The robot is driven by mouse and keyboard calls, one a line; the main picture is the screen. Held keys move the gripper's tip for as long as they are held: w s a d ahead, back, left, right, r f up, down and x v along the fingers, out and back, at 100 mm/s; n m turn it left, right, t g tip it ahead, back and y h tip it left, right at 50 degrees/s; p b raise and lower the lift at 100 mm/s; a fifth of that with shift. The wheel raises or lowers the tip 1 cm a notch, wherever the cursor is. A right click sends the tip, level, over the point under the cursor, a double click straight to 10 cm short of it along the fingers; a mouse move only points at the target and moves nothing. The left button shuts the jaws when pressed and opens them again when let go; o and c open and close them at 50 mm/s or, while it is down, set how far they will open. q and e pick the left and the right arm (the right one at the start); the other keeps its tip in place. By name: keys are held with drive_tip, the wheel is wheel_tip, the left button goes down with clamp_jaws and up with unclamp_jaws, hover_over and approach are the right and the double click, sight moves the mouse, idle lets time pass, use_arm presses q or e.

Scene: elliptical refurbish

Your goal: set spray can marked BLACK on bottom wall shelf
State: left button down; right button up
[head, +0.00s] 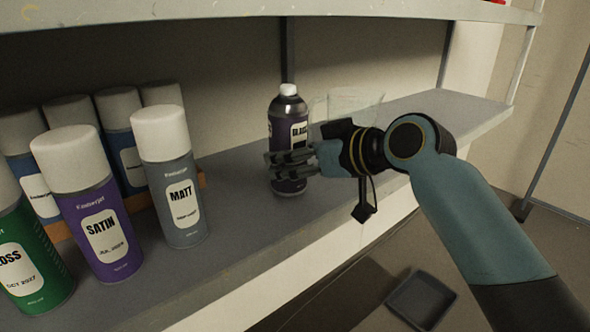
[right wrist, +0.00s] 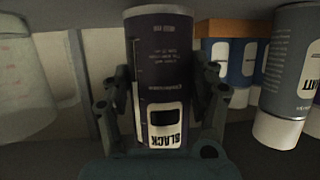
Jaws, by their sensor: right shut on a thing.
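The spray can marked BLACK (head: 288,110) is dark purple with a white cap. It is upright at the grey wall shelf (head: 250,200), with its base at or very near the surface; I cannot tell if it touches. My right gripper (head: 291,166) is shut around its lower half from the right. In the right wrist view the can (right wrist: 160,70) appears upside down between the fingers (right wrist: 163,105), and its label reads BLACK. Part of the label is hidden by the fingers in the head view. My left gripper is out of view.
Cans marked MATT (head: 180,200) and SATIN (head: 105,235) and a green can (head: 35,260) stand left, before several blue cans in an orange holder (head: 140,201). A clear container (head: 350,103) stands behind the gripper. A higher shelf (head: 240,8) runs above. A dark tray (head: 421,300) lies below.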

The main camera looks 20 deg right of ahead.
drive_tip(key=shift+f, duration=0.85)
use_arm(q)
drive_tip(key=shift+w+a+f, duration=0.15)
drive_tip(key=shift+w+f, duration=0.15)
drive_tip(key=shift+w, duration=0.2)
use_arm(e)
drive_tip(key=o, duration=1.7)
drive_tip(key=shift+f, duration=0.15)
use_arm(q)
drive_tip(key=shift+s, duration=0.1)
